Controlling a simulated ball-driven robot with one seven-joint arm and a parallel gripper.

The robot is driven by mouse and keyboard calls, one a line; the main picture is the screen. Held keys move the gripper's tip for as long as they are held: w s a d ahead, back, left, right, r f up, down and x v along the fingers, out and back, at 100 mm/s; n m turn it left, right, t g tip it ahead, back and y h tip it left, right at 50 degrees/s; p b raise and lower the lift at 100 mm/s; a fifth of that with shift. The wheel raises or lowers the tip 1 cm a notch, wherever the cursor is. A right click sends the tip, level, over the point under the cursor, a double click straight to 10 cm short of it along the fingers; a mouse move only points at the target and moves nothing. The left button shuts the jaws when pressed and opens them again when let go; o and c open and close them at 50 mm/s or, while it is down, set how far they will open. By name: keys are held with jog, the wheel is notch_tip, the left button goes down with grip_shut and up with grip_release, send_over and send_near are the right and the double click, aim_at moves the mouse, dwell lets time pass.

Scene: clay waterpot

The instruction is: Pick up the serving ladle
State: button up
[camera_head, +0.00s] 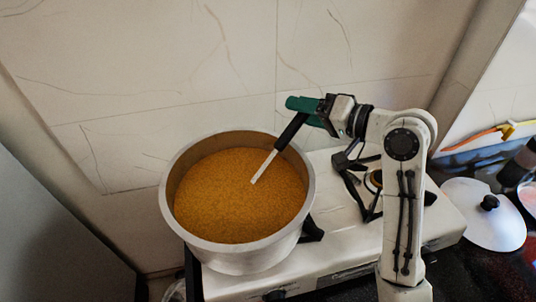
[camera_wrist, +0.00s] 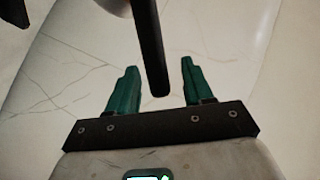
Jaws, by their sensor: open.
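The serving ladle (camera_head: 291,131) has a black handle and a pale shaft. It leans up out of a large metal pot (camera_head: 239,258) filled with orange-brown food, and its lower end is sunk in the food. My gripper (camera_head: 296,107) has green fingers and is at the upper end of the black handle. In the wrist view, the ladle's black handle (camera_wrist: 150,50) reaches down between the two open green fingers of my gripper (camera_wrist: 157,75), with a gap on each side. The fingers look apart from the handle.
The pot stands on a white stove (camera_head: 345,240) with a free black burner grate (camera_head: 362,190) to its right. A tiled wall (camera_head: 150,60) is close behind. A white lid (camera_head: 482,214) with a black knob lies on the dark counter at right.

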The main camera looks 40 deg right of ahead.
jog(key=shift+w+a+f, duration=0.2)
jog(key=shift+w, duration=0.4)
jog(key=shift+c, duration=0.4)
grip_shut()
